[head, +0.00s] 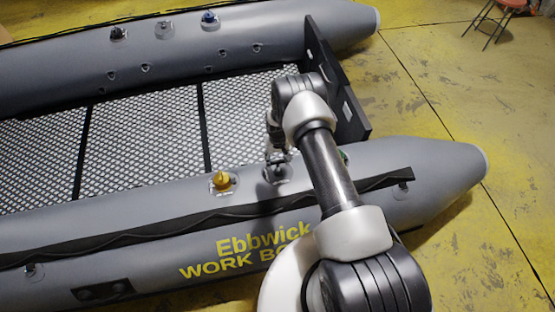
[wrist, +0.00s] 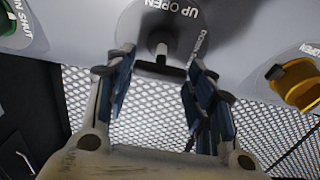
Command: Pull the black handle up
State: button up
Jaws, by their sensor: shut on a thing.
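The black handle (wrist: 160,67) is a short T-shaped bar on a stem, on a round grey plate (wrist: 165,22) lettered "UP OPEN", with part of "DOWN" showing. My gripper (wrist: 160,68) has a blue-padded finger at each end of the bar and is shut on it. In the head view my gripper (head: 277,157) reaches down to the near tube of the boat. The black handle there is mostly hidden by the gripper, and its height is hard to tell.
A yellow handle (head: 222,180) is on the left of my gripper in the head view; it also shows in the wrist view (wrist: 300,82). A green handle (wrist: 8,22) is on the other side. A dark transom board (head: 340,90) stands close to my arm.

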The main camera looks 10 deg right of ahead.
aim_at(278, 161)
jog(key=o, duration=1.1)
jog(key=shift+w+r, duration=0.2)
jog(key=shift+c, duration=0.2)
jog(key=o, duration=0.5)
jog(key=shift+s, duration=0.1)
jog(key=shift+c, duration=0.2)
notch_tip(278, 161, up, 12)
jog(key=shift+s+f, duration=0.1)
jog(key=shift+s, duration=0.05)
